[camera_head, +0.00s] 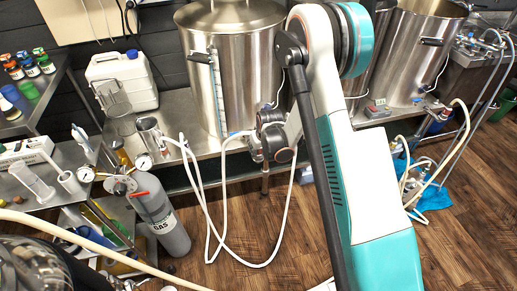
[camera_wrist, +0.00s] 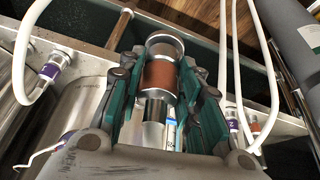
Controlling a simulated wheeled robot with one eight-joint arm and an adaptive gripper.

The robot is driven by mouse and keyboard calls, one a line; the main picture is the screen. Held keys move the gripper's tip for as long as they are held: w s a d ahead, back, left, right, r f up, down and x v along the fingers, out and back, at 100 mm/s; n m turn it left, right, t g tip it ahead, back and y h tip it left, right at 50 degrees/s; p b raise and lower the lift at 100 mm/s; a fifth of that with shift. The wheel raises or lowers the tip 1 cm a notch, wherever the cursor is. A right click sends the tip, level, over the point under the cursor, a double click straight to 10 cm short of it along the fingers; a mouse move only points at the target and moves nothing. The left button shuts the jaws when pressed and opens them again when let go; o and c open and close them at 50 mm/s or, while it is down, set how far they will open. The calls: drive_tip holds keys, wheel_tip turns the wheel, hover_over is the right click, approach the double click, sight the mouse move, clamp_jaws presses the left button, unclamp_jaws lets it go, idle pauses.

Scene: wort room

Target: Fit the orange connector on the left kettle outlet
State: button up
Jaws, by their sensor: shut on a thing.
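The orange connector (camera_wrist: 160,75), a steel cylinder with a copper-orange band, stands between the teal fingers of my gripper (camera_wrist: 160,90) in the wrist view. The fingers close on it from both sides. In the head view my gripper (camera_head: 272,132) is low in front of the left kettle (camera_head: 205,85), a large steel pot on the bench. My arm and gripper cover much of the kettle's lower right front. I cannot clearly make out the kettle's outlet, or whether the connector touches it.
White hoses (camera_head: 223,200) loop from the bench to the floor. A grey gas cylinder (camera_head: 162,222) stands at lower left. A white jerrycan (camera_head: 122,80) is left of the kettle. In the wrist view, hose ends with purple bands (camera_wrist: 49,71) flank my gripper. Wooden floor is open at lower right.

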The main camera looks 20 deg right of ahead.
drive_tip(key=shift+f, duration=0.25)
drive_tip(key=o, duration=1.2)
drive_tip(key=s+r, duration=0.5)
drive_tip(key=r, duration=0.5)
drive_tip(key=s+r+t, duration=0.1)
drive_tip(key=s+r, duration=0.5)
drive_tip(key=r, duration=0.3)
drive_tip(key=s+r, duration=0.5)
drive_tip(key=r, duration=0.5)
drive_tip(key=shift+m+t, duration=0.8)
drive_tip(key=shift+m, duration=0.1)
drive_tip(key=s+r, duration=0.1)
drive_tip(key=s, duration=0.4)
drive_tip(key=s+r, duration=0.2)
drive_tip(key=s, duration=0.4)
drive_tip(key=s+r, duration=0.2)
drive_tip(key=s, duration=0.4)
drive_tip(key=shift+s+r, duration=0.1)
drive_tip(key=shift+s, duration=0.1)
